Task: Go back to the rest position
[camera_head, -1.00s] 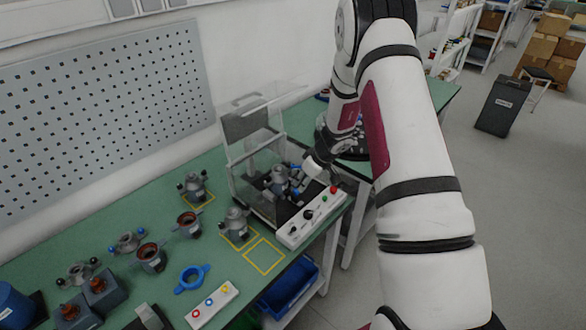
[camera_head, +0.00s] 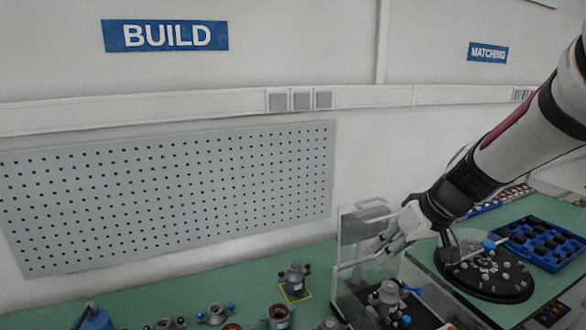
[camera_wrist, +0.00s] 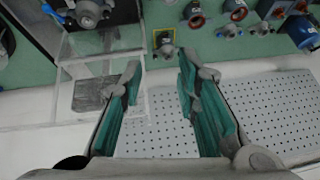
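My gripper (camera_head: 385,243) is in the air beside the clear-walled test box (camera_head: 343,272) in the head view, above the green bench. In the wrist view my gripper (camera_wrist: 158,70) shows two fingers spread apart with nothing between them. A grey stator unit (camera_head: 388,292) sits in the test box and also shows in the wrist view (camera_wrist: 88,12). Another grey unit (camera_head: 294,277) stands on a yellow-outlined spot of the bench, and it also shows in the wrist view (camera_wrist: 166,46).
A grey pegboard (camera_head: 170,195) is on the wall behind the bench. A black round plate with small parts (camera_head: 500,285) and a blue tray (camera_head: 545,240) lie at the right. Several motor parts line the front. The air above the bench is clear.

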